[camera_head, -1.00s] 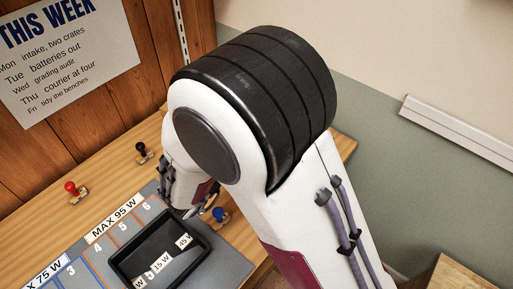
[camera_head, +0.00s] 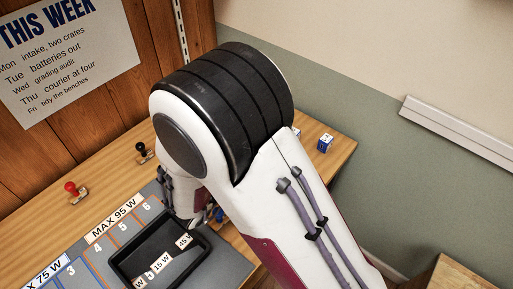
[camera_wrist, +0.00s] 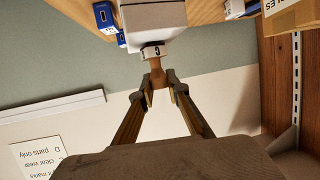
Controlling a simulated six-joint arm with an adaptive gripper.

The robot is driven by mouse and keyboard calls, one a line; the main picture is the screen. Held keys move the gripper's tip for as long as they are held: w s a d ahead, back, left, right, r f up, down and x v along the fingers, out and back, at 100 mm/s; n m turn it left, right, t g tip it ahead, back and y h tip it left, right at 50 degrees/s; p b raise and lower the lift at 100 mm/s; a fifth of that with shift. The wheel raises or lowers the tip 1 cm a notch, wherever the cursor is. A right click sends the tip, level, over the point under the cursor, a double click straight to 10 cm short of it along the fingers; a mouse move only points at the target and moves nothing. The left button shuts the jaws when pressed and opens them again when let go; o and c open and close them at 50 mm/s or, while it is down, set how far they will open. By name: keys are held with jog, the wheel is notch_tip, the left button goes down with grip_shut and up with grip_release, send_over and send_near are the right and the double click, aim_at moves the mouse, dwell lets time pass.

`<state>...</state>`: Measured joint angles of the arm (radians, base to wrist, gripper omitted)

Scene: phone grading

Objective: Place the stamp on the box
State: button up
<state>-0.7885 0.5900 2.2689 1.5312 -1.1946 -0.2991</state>
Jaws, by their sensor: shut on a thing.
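The stamp (camera_wrist: 157,76) is a brown handle with a small pale, lettered band above it in the wrist view. My gripper (camera_wrist: 158,88) is shut on the handle. A white box (camera_wrist: 152,18) stands right behind the band in that view; whether the stamp touches it I cannot tell. In the head view my arm hides the fingertips and the held stamp. A red stamp (camera_head: 72,188) and a black stamp (camera_head: 142,149) stand on the bench, and a blue-handled stamp (camera_head: 219,214) is partly hidden by my arm.
A black tray (camera_head: 120,268) with labelled pieces lies on the grey numbered mat (camera_head: 84,262). A small blue and white box (camera_head: 325,142) stands near the bench's right end. Blue items (camera_wrist: 103,14) flank the white box in the wrist view, and a cardboard box (camera_wrist: 290,18) is at upper right.

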jog(key=shift+f, duration=0.1)
jog(key=o, duration=0.9)
jog(key=shift+s+a+r, duration=0.1)
jog(key=shift+r, duration=0.1)
jog(key=v, duration=1.1)
jog(key=shift+s+a, duration=0.25)
jog(key=shift+w+r, duration=0.1)
jog(key=shift+r, duration=0.05)
dwell(0.5)
